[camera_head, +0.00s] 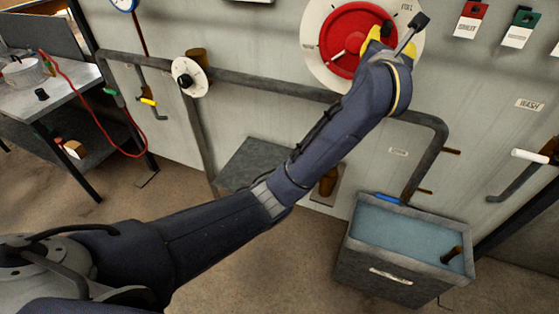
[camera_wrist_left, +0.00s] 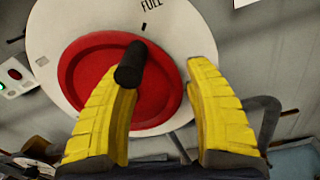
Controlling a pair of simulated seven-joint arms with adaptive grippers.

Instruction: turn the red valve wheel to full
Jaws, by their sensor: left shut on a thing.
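The red valve wheel (camera_head: 340,28) sits on a round white dial plate on the grey wall panel; it also shows in the left wrist view (camera_wrist_left: 88,70). The word FULL is on the dial plate (camera_wrist_left: 185,40) near its upper edge, with a dark mark beneath it. A black handle (camera_wrist_left: 131,64) stands out from the wheel near its edge. My left gripper (camera_head: 388,45) is at the wheel's right side, its yellow fingers shut on the handle. In the wrist view the handle lies close to the left finger. My right gripper is not in view.
A grey pipe (camera_head: 270,84) runs along the panel below the wheel. A water-filled trough (camera_head: 372,250) stands at lower right. A white round dial with a black knob (camera_head: 186,80) is left of the wheel. A workbench (camera_head: 60,95) is at left.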

